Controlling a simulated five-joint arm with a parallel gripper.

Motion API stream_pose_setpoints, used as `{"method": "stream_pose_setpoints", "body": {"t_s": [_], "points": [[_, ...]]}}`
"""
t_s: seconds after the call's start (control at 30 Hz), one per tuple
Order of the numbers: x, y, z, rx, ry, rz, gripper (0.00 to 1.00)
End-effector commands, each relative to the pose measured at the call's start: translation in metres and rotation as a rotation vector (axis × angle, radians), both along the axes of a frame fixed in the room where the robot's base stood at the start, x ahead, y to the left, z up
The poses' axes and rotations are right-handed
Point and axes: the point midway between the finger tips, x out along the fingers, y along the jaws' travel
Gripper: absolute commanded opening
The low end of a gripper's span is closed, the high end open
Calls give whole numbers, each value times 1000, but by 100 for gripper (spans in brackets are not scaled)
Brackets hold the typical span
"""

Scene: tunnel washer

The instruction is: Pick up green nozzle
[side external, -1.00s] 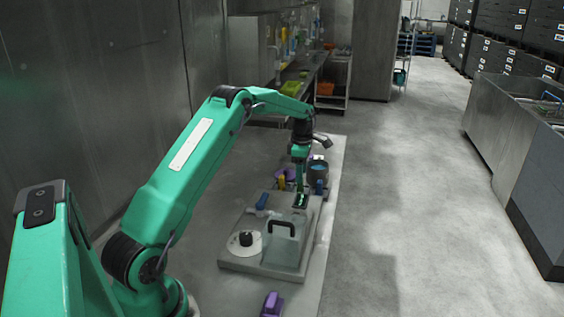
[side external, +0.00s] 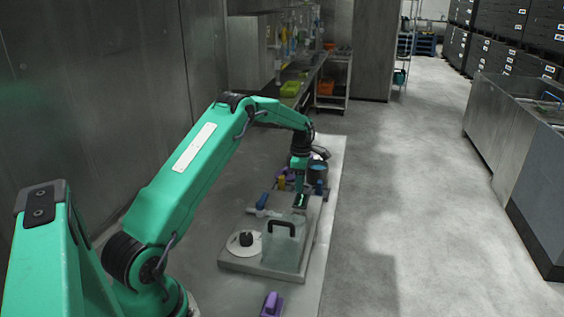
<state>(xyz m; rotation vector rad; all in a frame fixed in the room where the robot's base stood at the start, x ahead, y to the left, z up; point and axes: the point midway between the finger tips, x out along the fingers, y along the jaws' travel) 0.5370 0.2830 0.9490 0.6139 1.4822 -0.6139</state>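My gripper (side external: 300,189) points down over the far right part of a grey panel (side external: 237,263) on the floor mat. A small dark piece with a bright green mark (side external: 300,202) is right at its fingertips; it may be the green nozzle, but it is too small to be sure. The fingers are too small and dark to show whether they are open or shut, or whether they touch this piece.
A clear box with a black handle (side external: 282,250) and a white disc with a black knob (side external: 245,243) stand on the panel, nearer the camera. A blue piece (side external: 262,201) lies left of my gripper. A dark bucket (side external: 318,170) and a yellow piece (side external: 281,183) stand behind. A purple block (side external: 271,303) lies in front.

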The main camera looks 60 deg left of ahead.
Motion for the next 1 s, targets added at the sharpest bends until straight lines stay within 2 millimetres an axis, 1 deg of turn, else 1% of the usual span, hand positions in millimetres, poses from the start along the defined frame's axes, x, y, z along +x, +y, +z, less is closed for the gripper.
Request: {"method": "stream_pose_setpoints", "body": {"t_s": [0.03,0.17,0.2,0.47,0.67,0.77,0.93,0.97,1.0], "points": [[0,0,0,0,0,0,29],[0,0,0,0,0,0,4],[0,0,0,0,0,0,2],[0,0,1,0,0,0,1],[0,0,8,1,-1,0,1],[1,0,17,1,-3,0,1],[1,1,40,1,-3,0,1],[1,-1,44,1,-2,-1,1],[1,-9,47,1,-1,-3,1]]}}
